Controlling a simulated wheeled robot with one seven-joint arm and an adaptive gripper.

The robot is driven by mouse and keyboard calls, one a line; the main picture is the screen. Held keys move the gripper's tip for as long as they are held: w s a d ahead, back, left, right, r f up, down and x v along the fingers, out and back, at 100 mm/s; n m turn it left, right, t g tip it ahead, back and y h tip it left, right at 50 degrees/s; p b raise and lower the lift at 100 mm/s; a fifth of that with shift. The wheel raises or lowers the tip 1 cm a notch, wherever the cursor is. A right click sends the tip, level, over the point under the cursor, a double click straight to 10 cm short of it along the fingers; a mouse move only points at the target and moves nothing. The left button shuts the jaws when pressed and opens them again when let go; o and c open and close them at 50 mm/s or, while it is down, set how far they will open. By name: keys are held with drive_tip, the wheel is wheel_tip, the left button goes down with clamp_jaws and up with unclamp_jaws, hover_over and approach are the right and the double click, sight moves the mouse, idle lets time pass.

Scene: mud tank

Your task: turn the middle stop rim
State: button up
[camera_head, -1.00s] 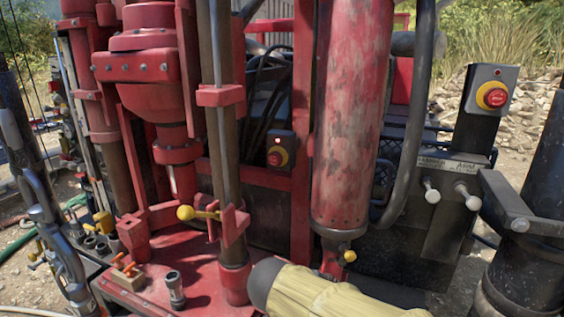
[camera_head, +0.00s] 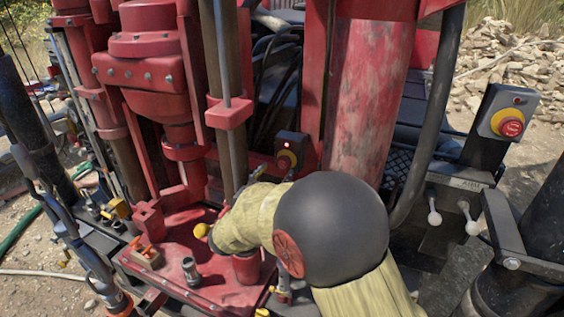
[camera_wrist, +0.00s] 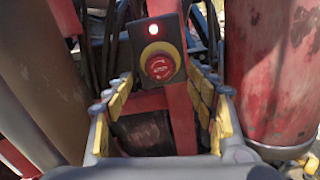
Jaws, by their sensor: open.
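The middle stop is a red mushroom button (camera_head: 286,161) with a yellow ring around it, on a dark box. In the wrist view the red button (camera_wrist: 159,66) faces me, with white arrow markings and a lit red lamp above it. My gripper (camera_wrist: 160,88) is open, its yellow-padded fingers standing left and right of the view with the button between and beyond them. The fingers appear apart from the button. In the head view my gripper (camera_head: 272,174) is just in front of the box, and my arm covers part of the area below it.
Another red stop on a yellow base (camera_head: 511,123) is on a grey box at the right. A large red cylinder (camera_head: 367,110) stands right of the middle stop, and a vertical pipe (camera_head: 228,70) stands left. A yellow knob (camera_head: 202,230) is low at the left.

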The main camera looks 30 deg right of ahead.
sight(282, 165)
drive_tip(key=x, duration=0.5)
drive_tip(key=shift+w+d+p, duration=0.2)
drive_tip(key=shift+p, duration=0.2)
drive_tip(key=shift+c, duration=1.3)
drive_tip(key=c, duration=0.9)
